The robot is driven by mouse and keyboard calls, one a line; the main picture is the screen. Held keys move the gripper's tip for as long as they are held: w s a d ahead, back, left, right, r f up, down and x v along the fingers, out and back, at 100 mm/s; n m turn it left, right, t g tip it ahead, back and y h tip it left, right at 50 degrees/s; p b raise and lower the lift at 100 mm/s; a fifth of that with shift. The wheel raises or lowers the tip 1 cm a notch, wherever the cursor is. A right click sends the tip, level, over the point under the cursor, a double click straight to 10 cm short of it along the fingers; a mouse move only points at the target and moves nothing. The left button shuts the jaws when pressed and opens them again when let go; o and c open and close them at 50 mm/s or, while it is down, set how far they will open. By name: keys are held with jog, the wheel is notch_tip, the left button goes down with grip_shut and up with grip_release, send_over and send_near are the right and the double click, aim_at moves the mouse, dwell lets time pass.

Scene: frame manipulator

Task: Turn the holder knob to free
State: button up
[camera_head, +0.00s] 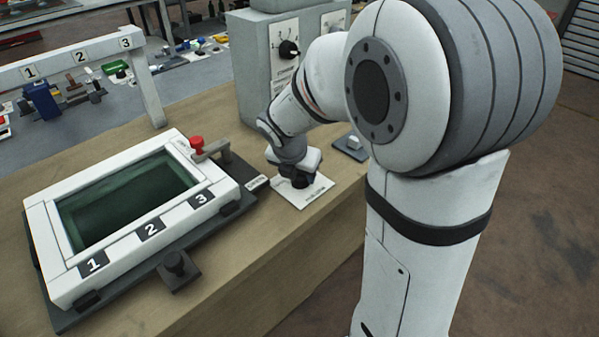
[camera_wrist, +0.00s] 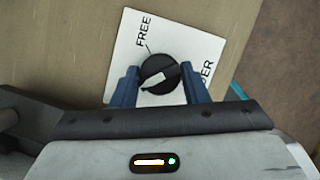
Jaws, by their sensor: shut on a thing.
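The holder knob (camera_wrist: 153,66) is black and round, with a pale strip across it running lower left to upper right. It sits on a white label plate (camera_wrist: 120,52). The word FREE and a short line are at the knob's upper left; the plate's other word is partly covered by a finger. My gripper (camera_wrist: 160,74) has its blue fingers on both sides of the knob and is shut on it. In the head view, my gripper (camera_head: 295,170) points down over the plate (camera_head: 316,192), and the knob is mostly hidden. The pale strip does not line up with the FREE line.
A white frame (camera_head: 128,242) with numbered edges 1, 2 and 3 lies left of the plate, with a red-knobbed lever (camera_head: 197,143) at its corner. A grey control box (camera_head: 262,75) stands behind my arm. Bare wood (camera_head: 262,235) lies in front.

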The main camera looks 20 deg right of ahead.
jog(key=shift+m, duration=0.3)
jog(key=m, duration=0.2)
jog(key=m+g+h+p, duration=0.1)
jog(key=shift+w+a+r+m, duration=0.1)
jog(key=shift+a+m, duration=0.05)
jog(key=shift+m, duration=0.25)
jog(key=m+g+p, duration=0.1)
jog(key=m, duration=0.1)
jog(key=m+g+p, duration=0.1)
jog(key=m, duration=0.1)
jog(key=shift+w+m+h+p, duration=0.1)
jog(key=shift+m+h+p, duration=0.2)
jog(key=shift+h+p, duration=0.1)
jog(key=m+p, duration=0.1)
jog(key=m, duration=0.1)
jog(key=m+g+p, duration=0.1)
jog(key=m, duration=0.1)
jog(key=shift+w+g, duration=0.15)
jog(key=shift+g, duration=0.15)
jog(key=m+g+y+p, duration=0.1)
jog(key=m, duration=0.3)
jog(key=shift+w+m+p, duration=0.1)
jog(key=shift+m+p, duration=0.2)
jog(key=shift+p, duration=0.1)
jog(key=shift+m+g, duration=0.3)
jog(key=o, duration=1)
jog(key=shift+c, duration=0.2)
